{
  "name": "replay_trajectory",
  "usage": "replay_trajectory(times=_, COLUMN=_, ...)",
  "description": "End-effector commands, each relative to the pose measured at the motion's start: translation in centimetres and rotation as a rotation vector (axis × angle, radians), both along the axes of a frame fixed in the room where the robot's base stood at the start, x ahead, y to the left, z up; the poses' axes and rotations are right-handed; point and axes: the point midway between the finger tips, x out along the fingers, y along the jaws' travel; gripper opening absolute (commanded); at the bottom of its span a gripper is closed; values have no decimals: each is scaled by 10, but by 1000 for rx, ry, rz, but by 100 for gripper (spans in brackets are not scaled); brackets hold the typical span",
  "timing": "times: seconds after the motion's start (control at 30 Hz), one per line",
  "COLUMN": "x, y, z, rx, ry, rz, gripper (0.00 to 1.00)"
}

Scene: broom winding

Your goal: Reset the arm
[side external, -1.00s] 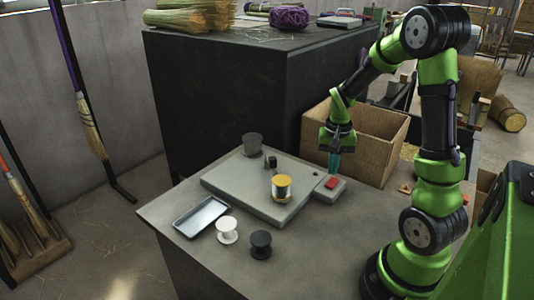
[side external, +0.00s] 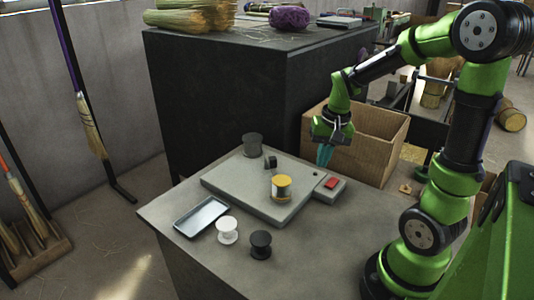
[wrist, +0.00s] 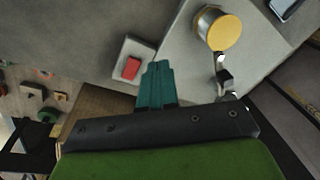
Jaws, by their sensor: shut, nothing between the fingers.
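My gripper (side external: 324,155) is shut and empty, its teal fingers together, held in the air above the back right of the grey base plate (side external: 235,187). In the wrist view the shut fingers (wrist: 158,75) point toward the plate. A red button (side external: 331,183) sits on a small block at the plate's right end; it also shows in the wrist view (wrist: 131,68), left of the fingers. A spool with a yellow top (side external: 281,187) stands on the plate, and it shows in the wrist view (wrist: 222,30).
A cardboard box (side external: 377,146) stands behind my gripper. A dark grey cup-like piece (side external: 252,144) is at the plate's back. A metal tray (side external: 201,217), a white spool (side external: 227,230) and a black spool (side external: 260,244) are at the front. The table's right part is clear.

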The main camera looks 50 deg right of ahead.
Motion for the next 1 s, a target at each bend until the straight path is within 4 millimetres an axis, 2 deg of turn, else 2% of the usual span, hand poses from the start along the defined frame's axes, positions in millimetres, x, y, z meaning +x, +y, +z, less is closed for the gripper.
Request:
replay_trajectory(times=0.03, x=1, y=24, z=16, rx=-8, ry=-63, rz=61, gripper=0)
replay_trajectory(times=0.2, x=-10, y=93, z=56, rx=-29, ry=-253, rz=254, gripper=0)
replay_trajectory(times=0.3, x=-22, y=125, z=73, rx=-40, ry=-353, rz=352, gripper=0)
replay_trajectory(times=0.4, x=-33, y=148, z=86, rx=-48, ry=-431, rz=426, gripper=0)
replay_trajectory(times=0.5, x=-41, y=162, z=96, rx=-54, ry=-484, rz=474, gripper=0)
replay_trajectory(times=0.63, x=-45, y=169, z=104, rx=-59, ry=-522, rz=505, gripper=0)
replay_trajectory(times=1.0, x=-43, y=165, z=103, rx=-60, ry=-512, rz=489, gripper=0)
